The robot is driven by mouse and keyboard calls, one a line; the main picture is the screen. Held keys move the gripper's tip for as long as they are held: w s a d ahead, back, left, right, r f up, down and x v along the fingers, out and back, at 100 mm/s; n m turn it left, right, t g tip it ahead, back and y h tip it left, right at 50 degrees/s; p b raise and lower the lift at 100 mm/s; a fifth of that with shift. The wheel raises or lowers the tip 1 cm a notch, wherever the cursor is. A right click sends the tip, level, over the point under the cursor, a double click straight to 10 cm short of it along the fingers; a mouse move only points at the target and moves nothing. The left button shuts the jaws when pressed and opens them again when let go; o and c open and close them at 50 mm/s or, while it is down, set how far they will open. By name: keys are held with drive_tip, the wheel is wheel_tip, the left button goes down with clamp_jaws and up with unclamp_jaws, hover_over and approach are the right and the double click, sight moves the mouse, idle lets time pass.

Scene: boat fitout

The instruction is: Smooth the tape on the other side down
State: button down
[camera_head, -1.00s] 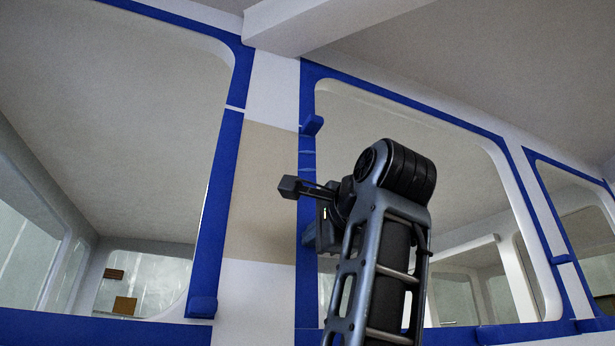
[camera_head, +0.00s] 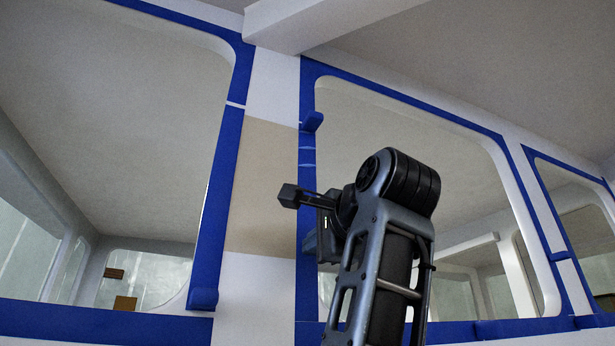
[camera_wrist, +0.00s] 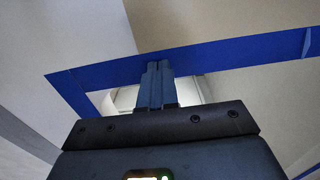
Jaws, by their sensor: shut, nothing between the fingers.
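Blue tape frames the windows. A tape strip (camera_head: 307,175) runs down the left edge of the middle window, with a raised flap (camera_head: 312,122) near its top and faint crease lines just below. Another strip (camera_head: 222,190) runs down the right edge of the left window, with a raised flap (camera_head: 203,299) at its bottom. My gripper (camera_head: 287,195) is shut and empty, in front of the middle window's left strip and the beige panel. In the wrist view my shut fingers (camera_wrist: 160,66) overlap a blue tape strip (camera_wrist: 225,53); I cannot tell if they touch it.
A beige panel (camera_head: 262,185) lies on the white post between the two windows. A white beam (camera_head: 320,20) juts out overhead. The space left of my gripper is clear.

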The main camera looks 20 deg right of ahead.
sight(308, 272)
drive_tip(key=shift+f, duration=0.4)
drive_tip(key=shift+f, duration=0.15)
drive_tip(key=shift+w+f+b, duration=0.1)
drive_tip(key=shift+f+b, duration=0.55)
drive_tip(key=shift+f, duration=0.25)
drive_tip(key=shift+r, duration=0.15)
drive_tip(key=shift+f, duration=0.7)
